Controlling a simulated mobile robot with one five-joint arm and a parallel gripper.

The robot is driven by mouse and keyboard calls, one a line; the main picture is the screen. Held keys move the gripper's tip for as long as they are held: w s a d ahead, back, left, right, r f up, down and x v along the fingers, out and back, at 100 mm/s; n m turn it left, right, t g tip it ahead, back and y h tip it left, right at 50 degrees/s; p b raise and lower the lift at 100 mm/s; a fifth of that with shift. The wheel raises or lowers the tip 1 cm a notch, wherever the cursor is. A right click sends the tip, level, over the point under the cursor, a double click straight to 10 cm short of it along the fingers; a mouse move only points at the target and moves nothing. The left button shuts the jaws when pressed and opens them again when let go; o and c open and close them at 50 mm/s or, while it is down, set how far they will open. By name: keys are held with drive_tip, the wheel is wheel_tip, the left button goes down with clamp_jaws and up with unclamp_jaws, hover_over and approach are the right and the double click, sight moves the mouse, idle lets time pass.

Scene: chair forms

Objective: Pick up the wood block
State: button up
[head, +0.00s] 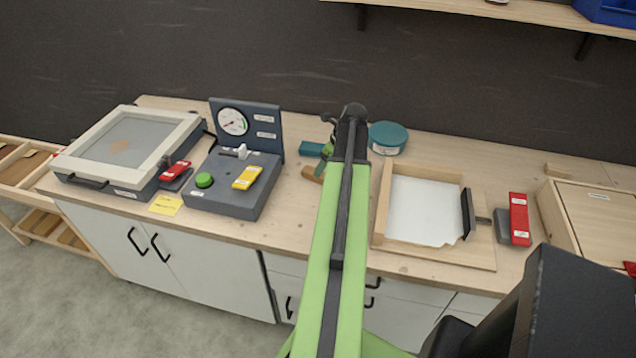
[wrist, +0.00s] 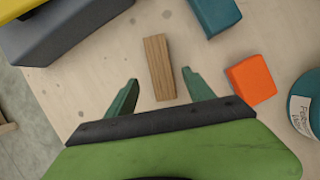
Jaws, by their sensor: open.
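The wood block (wrist: 159,67) is a brown, grained bar lying on the pale wooden worktop in the wrist view. Its long side runs roughly up and down the picture. My gripper (wrist: 161,79) is open, with its two green fingers apart on the left and right of the block's lower part. A gap shows on each side, and nothing is held. I cannot tell the height of the fingertips over the worktop. In the head view a small brown piece, seemingly the block (head: 312,174), shows just left of my arm, which partly hides it.
Near the block are an orange block (wrist: 251,80), a teal block (wrist: 215,14) and a round teal container (head: 388,138). A grey control box (head: 227,197) with a gauge stands to the left. A wooden tray with white paper (head: 424,212) lies to the right.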

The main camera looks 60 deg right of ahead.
sight(307, 172)
drive_tip(key=b+x, duration=0.4)
drive_tip(key=x, duration=0.1)
drive_tip(key=shift+f+b, duration=0.2)
drive_tip(key=shift+b, duration=0.2)
drive_tip(key=shift+r, duration=0.2)
clamp_jaws()
